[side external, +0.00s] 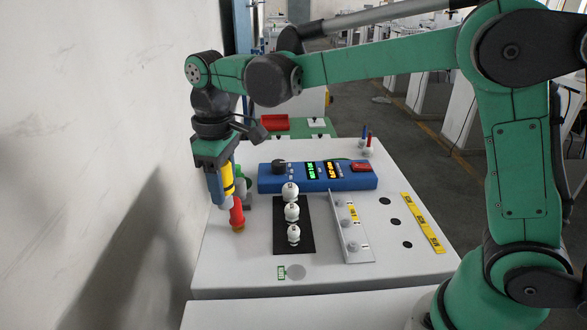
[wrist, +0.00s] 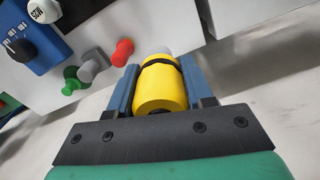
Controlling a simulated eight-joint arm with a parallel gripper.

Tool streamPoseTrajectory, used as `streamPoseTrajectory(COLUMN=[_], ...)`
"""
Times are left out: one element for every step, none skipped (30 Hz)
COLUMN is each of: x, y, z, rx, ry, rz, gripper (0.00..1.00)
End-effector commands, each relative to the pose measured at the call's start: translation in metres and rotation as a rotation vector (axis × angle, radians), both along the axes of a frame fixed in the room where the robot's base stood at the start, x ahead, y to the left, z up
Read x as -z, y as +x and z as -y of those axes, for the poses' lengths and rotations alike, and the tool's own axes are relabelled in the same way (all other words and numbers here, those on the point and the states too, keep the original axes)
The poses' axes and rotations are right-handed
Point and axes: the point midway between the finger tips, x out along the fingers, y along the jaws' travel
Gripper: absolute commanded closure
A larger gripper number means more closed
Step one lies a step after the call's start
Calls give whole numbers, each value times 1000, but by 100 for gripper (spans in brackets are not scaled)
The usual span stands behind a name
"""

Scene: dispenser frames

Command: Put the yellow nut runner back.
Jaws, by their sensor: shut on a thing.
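The yellow nut runner (side external: 227,178) is held between the blue fingers of my gripper (side external: 222,198), at the left side of the white bench, close to the wall. In the wrist view the yellow nut runner (wrist: 160,88) fills the space between the two fingers of my gripper (wrist: 160,66), with a dark band and a pale tip at its far end. In the side view it hangs roughly upright; its lower end is partly hidden by a finger, and I cannot tell whether it touches anything below.
Red (side external: 237,214), grey (wrist: 93,65) and green (wrist: 75,82) tools stand close by. A blue controller (side external: 318,183) lies behind, with a black mat (side external: 280,235) bearing white knobs and a metal bracket (side external: 343,220) to the right. The wall (side external: 95,130) is close on the left.

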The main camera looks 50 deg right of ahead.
Motion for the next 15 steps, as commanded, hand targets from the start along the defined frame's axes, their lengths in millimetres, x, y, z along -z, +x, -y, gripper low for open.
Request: streamPoseTrajectory(x=[14, 21, 31, 39, 46, 54, 59, 64, 70, 73, 75, 77, 80, 82, 87], y=[0, 0, 0, 0, 1, 0, 0, 0, 0, 0, 0, 0, 0, 0, 0], z=[0, 0, 0, 0, 0, 0, 0, 0, 0, 0, 0, 0, 0, 0, 0], rx=[1, 1, 1, 1, 1, 1, 1, 1, 1, 1, 1, 1, 1, 1, 1], ry=[0, 0, 0, 0, 0, 0, 0, 0, 0, 0, 0, 0, 0, 0, 0], rz=[0, 0, 0, 0, 0, 0, 0, 0, 0, 0, 0, 0, 0, 0, 0], gripper=[100, 100, 100, 100, 100, 100, 100, 100, 100, 100, 100, 100, 100, 100, 100])
